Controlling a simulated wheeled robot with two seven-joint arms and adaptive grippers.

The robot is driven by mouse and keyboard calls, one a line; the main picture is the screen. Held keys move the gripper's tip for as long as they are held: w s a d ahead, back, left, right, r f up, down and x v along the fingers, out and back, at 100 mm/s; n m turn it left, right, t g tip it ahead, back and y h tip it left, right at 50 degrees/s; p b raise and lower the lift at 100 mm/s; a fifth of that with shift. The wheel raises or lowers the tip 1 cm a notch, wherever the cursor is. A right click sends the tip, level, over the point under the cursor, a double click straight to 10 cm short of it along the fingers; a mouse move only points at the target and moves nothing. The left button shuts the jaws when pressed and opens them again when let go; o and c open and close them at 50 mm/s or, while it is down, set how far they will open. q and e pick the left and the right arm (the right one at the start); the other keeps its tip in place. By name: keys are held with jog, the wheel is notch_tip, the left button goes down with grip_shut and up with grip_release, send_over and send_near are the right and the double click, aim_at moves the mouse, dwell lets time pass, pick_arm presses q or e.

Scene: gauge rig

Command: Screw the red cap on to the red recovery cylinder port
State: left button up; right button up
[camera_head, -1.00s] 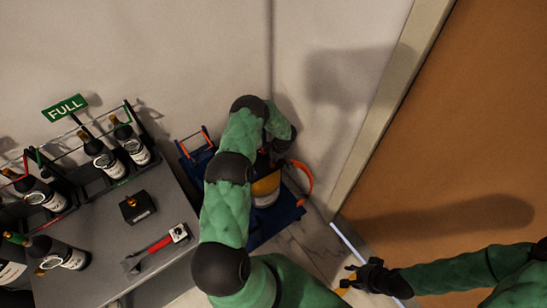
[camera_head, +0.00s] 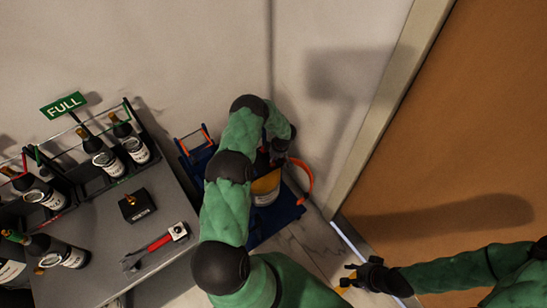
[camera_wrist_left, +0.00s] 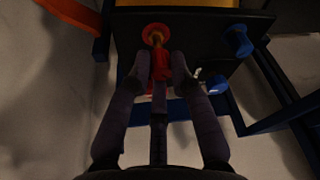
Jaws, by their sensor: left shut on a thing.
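In the left wrist view a red ring with a brass fitting (camera_wrist_left: 155,36), which looks like the red port, is on a dark block. My left gripper (camera_wrist_left: 160,72) is shut on a red piece (camera_wrist_left: 162,66), which looks like the red cap, just below the brass fitting. I cannot tell whether the two touch. In the head view the yellow-topped cylinder (camera_head: 265,188) stands in a blue cart, and my left gripper (camera_head: 280,148) reaches down behind it, partly hidden by my arm. My right gripper (camera_head: 365,276) is at the lower right; its fingers are too small to read.
Blue knobs (camera_wrist_left: 238,40) sit on the dark block to the right. The blue cart (camera_head: 290,212) stands by the wall, with an orange hose (camera_head: 306,178) on its right. A grey bench (camera_head: 100,225) holds several dark bottles, a black box (camera_head: 136,204) and a red-handled tool (camera_head: 158,243).

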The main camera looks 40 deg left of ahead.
pick_arm(q)
jog(key=shift+f+b, duration=0.95)
jog(key=shift+f, duration=0.35)
dwell(1.0)
jog(key=m+p, duration=0.1)
jog(key=m, duration=0.2)
jog(key=shift+s+r+t, duration=0.1)
jog(key=shift+t, duration=0.2)
jog(key=shift+m+t, duration=0.3)
jog(key=shift+m, duration=0.8)
jog(key=m+p, duration=0.1)
jog(key=m, duration=0.2)
jog(key=shift+r+t, duration=0.1)
jog(key=shift+t, duration=0.3)
jog(key=shift+w+m+h+p, duration=0.25)
jog(key=shift+m+h+p, duration=0.05)
jog(key=shift+m, duration=0.8)
